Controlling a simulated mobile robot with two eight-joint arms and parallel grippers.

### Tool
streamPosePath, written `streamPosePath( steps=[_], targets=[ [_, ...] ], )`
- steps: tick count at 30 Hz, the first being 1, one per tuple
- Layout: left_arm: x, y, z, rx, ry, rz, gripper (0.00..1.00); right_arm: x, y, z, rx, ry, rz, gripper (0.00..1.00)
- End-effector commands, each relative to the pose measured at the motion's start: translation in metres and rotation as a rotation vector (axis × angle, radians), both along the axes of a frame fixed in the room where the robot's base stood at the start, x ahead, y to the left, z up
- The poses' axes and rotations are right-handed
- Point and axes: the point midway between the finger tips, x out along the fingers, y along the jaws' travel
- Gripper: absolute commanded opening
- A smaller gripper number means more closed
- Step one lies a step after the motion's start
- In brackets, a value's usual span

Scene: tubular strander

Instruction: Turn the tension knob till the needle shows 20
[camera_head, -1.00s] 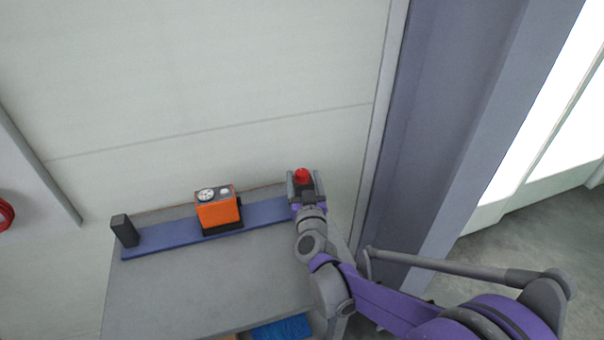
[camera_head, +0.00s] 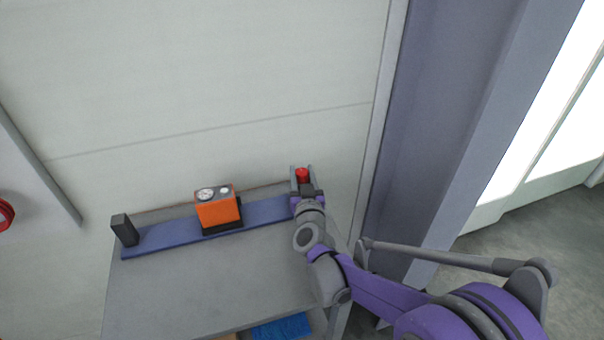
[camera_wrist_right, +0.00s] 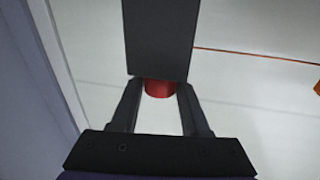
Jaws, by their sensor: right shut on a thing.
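The red tension knob (camera_head: 302,174) is at the right end of the blue rail. In the right wrist view the red knob (camera_wrist_right: 159,88) shows between the fingers, partly hidden by a dark upright block (camera_wrist_right: 160,38). My right gripper (camera_head: 302,176) is shut on the knob, one finger on each side of it. The orange gauge box (camera_head: 218,213) stands on the middle of the rail with a round white dial (camera_head: 206,194) on top. The needle is too small to read. My left gripper is not in view.
The blue rail (camera_head: 165,236) lies along the back of a grey table (camera_head: 190,285), against a pale wall. A dark post (camera_head: 124,230) stands at its left end. A purple-grey column (camera_head: 440,130) rises right of the table. The table's front surface is clear.

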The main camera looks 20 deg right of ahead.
Motion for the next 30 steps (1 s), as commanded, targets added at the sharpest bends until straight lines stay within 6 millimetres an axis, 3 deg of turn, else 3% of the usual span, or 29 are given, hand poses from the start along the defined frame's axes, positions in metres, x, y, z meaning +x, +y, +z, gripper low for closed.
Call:
streamPosePath(
  steps=[14,21,30],
  targets=[
    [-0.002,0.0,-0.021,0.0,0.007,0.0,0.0,0.0,0.002,-0.003,0.004,0.001,-0.104,0.0],
    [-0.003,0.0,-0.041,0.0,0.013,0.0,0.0,0.001,0.004,-0.004,0.004,0.003,-0.281,0.0],
    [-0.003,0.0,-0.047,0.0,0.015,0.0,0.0,0.001,0.004,-0.002,0.004,0.003,-0.561,0.0]
  ],
)
